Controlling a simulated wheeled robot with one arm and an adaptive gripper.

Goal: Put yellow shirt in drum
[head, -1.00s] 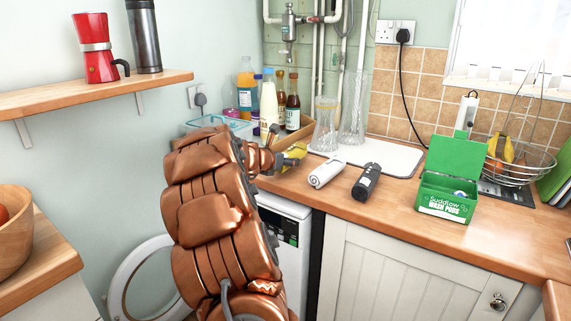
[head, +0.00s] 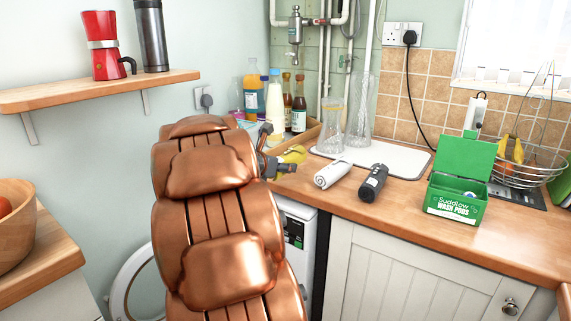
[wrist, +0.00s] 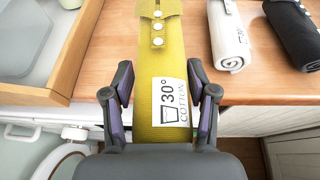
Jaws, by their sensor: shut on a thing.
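The yellow shirt (wrist: 158,60) is a rolled bundle with a white "30° cotton" label and pale buttons. My gripper (wrist: 160,82) is shut on it, one finger along each side, above the counter's front edge. In the head view the shirt (head: 294,155) shows just beyond my gripper (head: 278,163), partly hidden by my arm. The washing machine (head: 298,248) stands under the counter, mostly behind my arm. Its round door (head: 122,285) is swung open at the lower left. The drum's inside is hidden.
A white roll (head: 332,172) and a black roll (head: 371,182) lie on the counter (head: 400,215) to the right of the shirt. A green wash pods box (head: 458,190) stands farther right. Bottles (head: 275,100) and glass vases (head: 358,115) stand behind.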

